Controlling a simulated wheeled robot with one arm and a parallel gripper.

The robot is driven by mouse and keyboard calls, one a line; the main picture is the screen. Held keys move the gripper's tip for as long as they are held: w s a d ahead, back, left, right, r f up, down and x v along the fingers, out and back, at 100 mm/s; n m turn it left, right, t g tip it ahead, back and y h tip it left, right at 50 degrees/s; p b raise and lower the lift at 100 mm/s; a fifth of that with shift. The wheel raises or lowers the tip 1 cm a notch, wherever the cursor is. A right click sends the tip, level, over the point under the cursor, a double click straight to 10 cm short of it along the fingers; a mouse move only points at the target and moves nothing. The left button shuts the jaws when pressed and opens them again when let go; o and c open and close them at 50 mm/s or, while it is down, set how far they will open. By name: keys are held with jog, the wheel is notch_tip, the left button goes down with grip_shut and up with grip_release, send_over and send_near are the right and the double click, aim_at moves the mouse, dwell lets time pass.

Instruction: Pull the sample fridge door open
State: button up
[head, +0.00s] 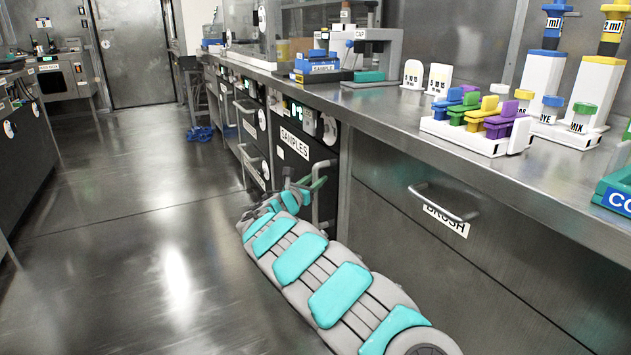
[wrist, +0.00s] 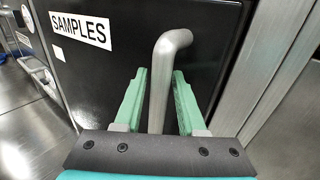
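The sample fridge door (head: 297,165) is a black panel under the counter with a white SAMPLES label (head: 295,143). The door (wrist: 120,70) fills the wrist view and appears shut. Its grey vertical bar handle (wrist: 160,85) stands at the door's right side and bends into the door at the top. My gripper (wrist: 160,98) has green fingers, one on each side of the handle, with visible gaps between fingers and bar. In the head view my gripper (head: 305,186) is at the fridge handle, partly hidden by my grey and turquoise arm.
A drawer labelled BRUSH (head: 446,220) with a bar handle is right of the fridge. The counter (head: 400,115) above holds a rack of coloured pieces (head: 478,135) and pipette stands. The floor (head: 130,250) to the left is clear.

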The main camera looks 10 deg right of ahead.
grip_shut()
dwell(1.4)
